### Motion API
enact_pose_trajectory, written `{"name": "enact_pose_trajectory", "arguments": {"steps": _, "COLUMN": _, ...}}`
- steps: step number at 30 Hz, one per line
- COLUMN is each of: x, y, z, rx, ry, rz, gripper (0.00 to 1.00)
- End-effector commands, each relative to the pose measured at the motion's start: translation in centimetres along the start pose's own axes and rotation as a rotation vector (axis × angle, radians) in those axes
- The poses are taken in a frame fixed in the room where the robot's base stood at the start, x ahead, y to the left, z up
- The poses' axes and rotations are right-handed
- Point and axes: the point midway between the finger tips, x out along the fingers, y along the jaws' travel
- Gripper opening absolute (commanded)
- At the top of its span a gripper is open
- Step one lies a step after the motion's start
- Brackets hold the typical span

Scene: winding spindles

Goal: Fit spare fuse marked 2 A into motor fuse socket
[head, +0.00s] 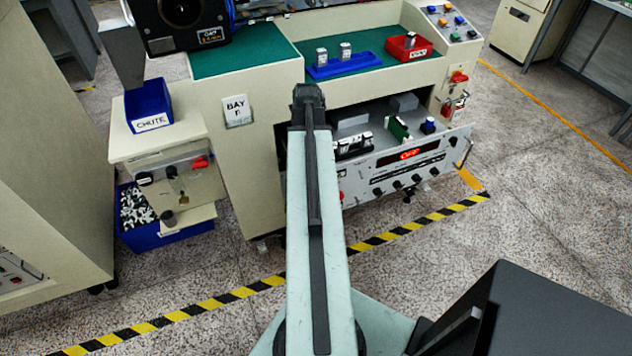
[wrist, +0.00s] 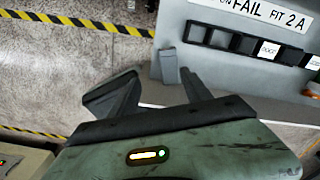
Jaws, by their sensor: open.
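Two small grey-and-white fuse-like blocks, one left (head: 321,57) and one right (head: 345,51), stand upright in a blue tray (head: 352,68) on the green bench top. Their markings are too small to read. In the wrist view a black socket row (wrist: 232,42) runs under a label (wrist: 262,12) reading "FAIL FIT 2 A". Its left positions look dark; a white-faced piece (wrist: 267,50) sits further right. I cannot tell which socket is the motor one. My gripper (wrist: 160,76) is open and empty, left of and below the row. The arm hides it in the head view.
The pulled-out electronics drawer (head: 410,165) carries a green board (head: 398,128). A red tray (head: 408,48) stands right of the blue one. A blue chute bin (head: 148,106) is at the left. Striped floor tape (head: 225,299) crosses the open floor in front.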

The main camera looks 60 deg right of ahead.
Motion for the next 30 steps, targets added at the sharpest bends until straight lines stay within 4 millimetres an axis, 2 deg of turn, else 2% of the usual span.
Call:
{"name": "enact_pose_trajectory", "arguments": {"steps": 1, "x": 0.1, "y": -0.9, "z": -0.7, "rx": 0.061, "ry": 0.000, "rz": 0.000, "gripper": 0.56}}
{"name": "enact_pose_trajectory", "arguments": {"steps": 3, "x": 0.1, "y": -1.4, "z": -1.1, "rx": 0.106, "ry": 0.000, "rz": 0.000, "gripper": 0.56}}
{"name": "enact_pose_trajectory", "arguments": {"steps": 7, "x": 0.6, "y": -1.4, "z": -1.1, "rx": 0.115, "ry": 0.000, "rz": 0.000, "gripper": 0.56}}
{"name": "enact_pose_trajectory", "arguments": {"steps": 13, "x": 3.0, "y": -1.4, "z": -1.1, "rx": 0.112, "ry": 0.000, "rz": 0.000, "gripper": 0.56}}
{"name": "enact_pose_trajectory", "arguments": {"steps": 18, "x": 3.1, "y": -1.5, "z": -1.1, "rx": 0.111, "ry": 0.000, "rz": 0.000, "gripper": 0.56}}
{"name": "enact_pose_trajectory", "arguments": {"steps": 27, "x": 7.9, "y": -1.9, "z": -1.0, "rx": 0.111, "ry": 0.000, "rz": 0.000, "gripper": 0.56}}
{"name": "enact_pose_trajectory", "arguments": {"steps": 30, "x": 8.3, "y": -1.9, "z": -1.0, "rx": 0.111, "ry": 0.000, "rz": 0.000, "gripper": 0.56}}
